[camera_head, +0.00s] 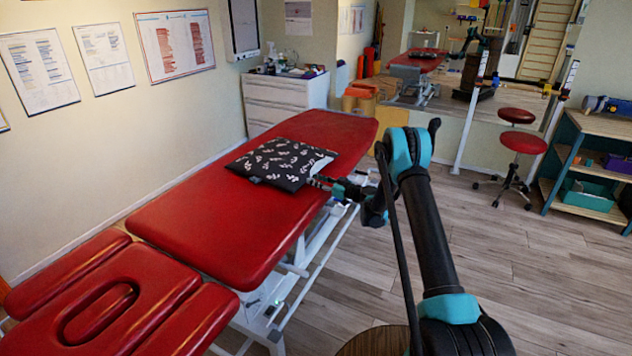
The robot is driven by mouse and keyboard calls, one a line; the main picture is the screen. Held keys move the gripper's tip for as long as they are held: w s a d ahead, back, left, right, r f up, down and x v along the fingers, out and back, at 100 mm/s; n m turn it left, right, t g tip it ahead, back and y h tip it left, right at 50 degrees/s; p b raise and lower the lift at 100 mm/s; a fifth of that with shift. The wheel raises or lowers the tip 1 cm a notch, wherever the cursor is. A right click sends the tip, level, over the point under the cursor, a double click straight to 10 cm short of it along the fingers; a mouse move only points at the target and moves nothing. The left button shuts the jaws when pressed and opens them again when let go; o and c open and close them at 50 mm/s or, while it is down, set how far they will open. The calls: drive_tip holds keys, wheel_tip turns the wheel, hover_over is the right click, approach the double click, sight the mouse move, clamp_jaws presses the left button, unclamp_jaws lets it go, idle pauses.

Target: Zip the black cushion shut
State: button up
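The black cushion (277,163) has a white leaf pattern and lies flat on the red treatment table (235,225), toward its far half. A pale patch shows at the cushion's right corner; I cannot tell whether it is an opening. The zip is too small to make out. My gripper (318,181) is at the cushion's right edge, close to or touching its near right corner. It is small and dark against the cushion, so whether its fingers are open or shut does not show.
A white drawer cabinet (285,98) stands behind the table. A red stool (523,144) and a wooden shelf unit (590,165) are at the right. A large mirror at the back reflects the room. Wooden floor right of the table is mostly clear.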

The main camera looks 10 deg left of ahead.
clamp_jaws()
idle(0.5)
